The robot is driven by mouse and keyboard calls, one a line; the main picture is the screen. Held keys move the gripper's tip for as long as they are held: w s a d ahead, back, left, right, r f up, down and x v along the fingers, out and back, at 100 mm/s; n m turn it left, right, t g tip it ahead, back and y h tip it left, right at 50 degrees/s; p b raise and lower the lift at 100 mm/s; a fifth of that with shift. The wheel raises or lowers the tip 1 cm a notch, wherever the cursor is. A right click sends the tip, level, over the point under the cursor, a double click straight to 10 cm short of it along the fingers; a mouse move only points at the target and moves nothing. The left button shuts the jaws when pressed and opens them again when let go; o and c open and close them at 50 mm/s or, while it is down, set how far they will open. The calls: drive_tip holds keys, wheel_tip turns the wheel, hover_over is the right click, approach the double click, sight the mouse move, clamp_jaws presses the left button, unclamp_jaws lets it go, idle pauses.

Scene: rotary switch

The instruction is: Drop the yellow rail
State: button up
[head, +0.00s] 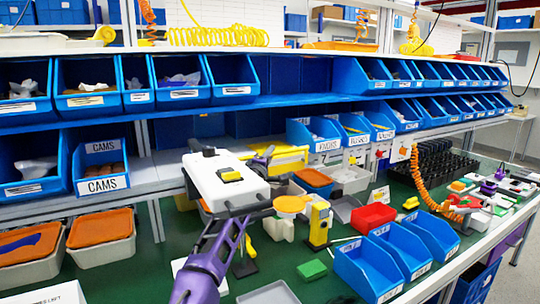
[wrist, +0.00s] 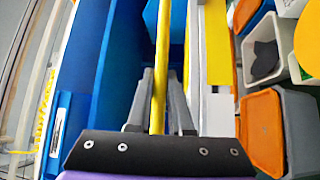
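The yellow rail (wrist: 159,60) is a long thin bar running up the middle of the wrist view. My gripper (wrist: 161,76) has its two grey fingers close on either side of the rail and appears shut on it. In the head view the yellow rail (head: 285,157) shows beyond the white block of my wrist, in front of the lower shelf. My gripper (head: 262,161) is partly hidden there behind that white block, so the finger contact is not clear in that view.
Blue bins (wrist: 105,60) stand close to the gripper. Grey tubs with orange lids (head: 100,232) are at the lower left. The green bench (head: 290,265) holds a yellow fixture (head: 320,222), a red bin (head: 374,217) and blue bins (head: 372,268). A small clear patch lies at its front.

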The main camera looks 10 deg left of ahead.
drive_tip(key=shift+f+b, duration=0.15)
drive_tip(key=shift+b, duration=0.4)
clamp_jaws()
drive_tip(key=shift+s+f+b, duration=0.1)
drive_tip(key=shift+b, duration=0.4)
drive_tip(key=shift+s+d+f+m+t+b, duration=0.2)
drive_tip(key=shift+m+t+b, duration=0.3)
drive_tip(key=shift+b, duration=0.75)
drive_tip(key=m+b, duration=0.1)
drive_tip(key=t+h+b, duration=0.1)
drive_tip(key=s+m+h, duration=0.1)
drive_tip(key=shift+d+r+m+b, duration=0.25)
drive_tip(key=shift+d+m+b, duration=0.05)
drive_tip(key=shift+b, duration=0.1)
drive_tip(key=shift+s+d+f+m+g+h, duration=0.35)
drive_tip(key=shift+s+m+g+h, duration=0.15)
drive_tip(key=shift+m+h, duration=2.05)
drive_tip(key=shift+s+d+f+m+g+h, duration=0.45)
drive_tip(key=shift+m+h, duration=1.45)
drive_tip(key=shift+m, duration=1.2)
drive_tip(key=shift+s+d+f+m+g+h, duration=0.2)
drive_tip(key=shift+s+m+g+h, duration=0.25)
drive_tip(key=shift+m+h, duration=2.1)
drive_tip(key=shift+s+f+m, duration=0.1)
drive_tip(key=shift+m, duration=0.3)
